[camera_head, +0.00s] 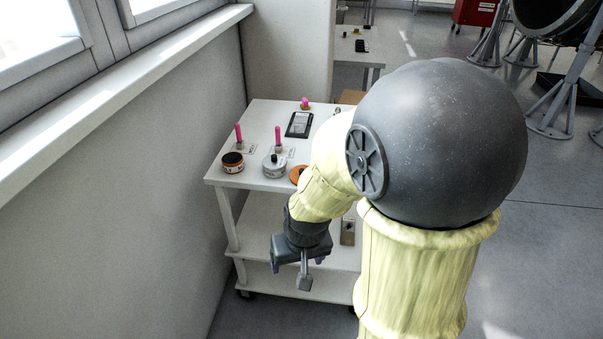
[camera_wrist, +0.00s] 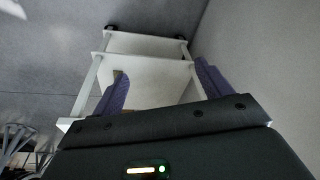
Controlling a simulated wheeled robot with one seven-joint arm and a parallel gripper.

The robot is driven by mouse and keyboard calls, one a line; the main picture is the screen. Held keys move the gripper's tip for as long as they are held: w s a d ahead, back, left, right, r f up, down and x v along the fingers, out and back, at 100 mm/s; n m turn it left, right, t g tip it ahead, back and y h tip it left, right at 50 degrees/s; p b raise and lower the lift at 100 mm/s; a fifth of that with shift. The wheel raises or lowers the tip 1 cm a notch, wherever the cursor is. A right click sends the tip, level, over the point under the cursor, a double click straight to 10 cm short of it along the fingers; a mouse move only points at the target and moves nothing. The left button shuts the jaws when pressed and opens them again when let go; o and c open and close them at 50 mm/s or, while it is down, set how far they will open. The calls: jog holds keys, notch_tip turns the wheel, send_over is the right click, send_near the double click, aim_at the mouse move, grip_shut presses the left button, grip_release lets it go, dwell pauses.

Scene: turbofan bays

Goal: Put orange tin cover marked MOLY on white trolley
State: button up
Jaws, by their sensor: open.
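The white trolley (camera_head: 262,111) stands against the wall, with a top and lower shelves. An orange round piece (camera_head: 297,174) lies on its top, partly hidden behind my arm; I cannot read any MOLY mark on it. An orange and black tin (camera_head: 233,163) and a grey tin (camera_head: 274,165) stand to its left on the top. My gripper (camera_head: 298,264) is open, in front of the trolley and below its top. In the wrist view, my gripper (camera_wrist: 162,68) shows two purple fingers apart, with nothing between them and the trolley (camera_wrist: 145,82) beyond.
Pink-handled items (camera_head: 278,137) stand behind the tins, and a black flat device (camera_head: 299,124) lies further back. A small object (camera_head: 348,232) rests on the lower shelf. The wall and window ledge (camera_head: 120,85) bound the left.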

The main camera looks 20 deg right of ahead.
jog(key=w+f+m+h+p, duration=0.45)
jog(key=w+m+p, duration=0.35)
jog(key=w, duration=0.5)
jog(key=w+r+m+t+h+p, duration=0.1)
jog(key=w+r+t+h+p, duration=0.5)
jog(key=w+p, duration=0.1)
jog(key=shift+w+a+r+t, duration=0.15)
jog(key=shift+w+a+t, duration=0.15)
jog(key=shift+w, duration=0.6)
jog(key=shift+w, duration=0.1)
